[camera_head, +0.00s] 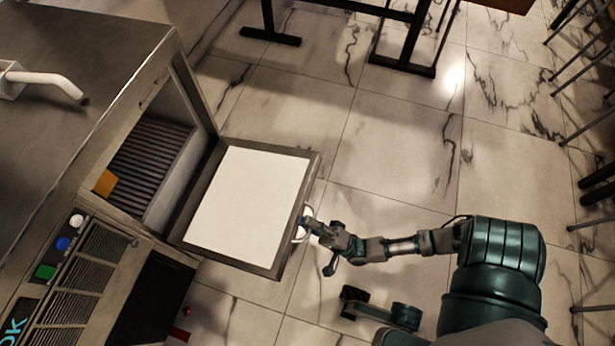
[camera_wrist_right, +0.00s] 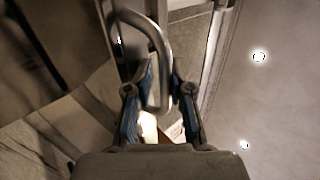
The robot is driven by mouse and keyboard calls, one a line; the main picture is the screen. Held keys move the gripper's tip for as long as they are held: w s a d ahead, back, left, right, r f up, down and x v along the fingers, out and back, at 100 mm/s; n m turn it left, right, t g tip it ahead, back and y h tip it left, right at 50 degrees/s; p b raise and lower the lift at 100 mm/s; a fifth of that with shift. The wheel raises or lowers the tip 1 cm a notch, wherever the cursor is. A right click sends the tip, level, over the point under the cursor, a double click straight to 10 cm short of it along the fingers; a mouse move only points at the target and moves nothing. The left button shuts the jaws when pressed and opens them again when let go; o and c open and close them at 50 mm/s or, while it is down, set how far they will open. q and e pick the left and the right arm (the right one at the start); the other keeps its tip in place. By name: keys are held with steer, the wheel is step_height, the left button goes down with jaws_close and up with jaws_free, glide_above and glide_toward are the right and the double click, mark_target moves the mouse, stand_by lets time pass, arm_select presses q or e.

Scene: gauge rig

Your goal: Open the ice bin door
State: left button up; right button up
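The ice bin door (camera_head: 248,200) is swung open in the head view. It lies out and down from the front of the steel machine, its white inner panel facing up. Behind it the dark bin opening (camera_head: 160,150) shows. The door's curved metal handle (camera_wrist_right: 163,62) is at the door's outer edge. My right gripper (camera_head: 308,228) is at this handle. In the right wrist view its two blue-padded fingers (camera_wrist_right: 162,85) stand on either side of the handle bar. Whether both pads press on it is unclear. My left gripper is not in view.
The steel machine (camera_head: 80,50) fills the left side, with buttons (camera_head: 62,243) and vents below the opening. A dark-legged table (camera_head: 405,35) stands at the back, and stool legs (camera_head: 585,60) line the right edge. The marble floor (camera_head: 390,140) between is clear.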

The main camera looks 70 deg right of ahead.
steer(key=shift+s, duration=0.1)
steer(key=shift+s+f, duration=0.2)
steer(key=shift+f, duration=0.05)
steer(key=v, duration=1.1)
steer(key=shift+f, duration=0.15)
steer(key=shift+s, duration=0.1)
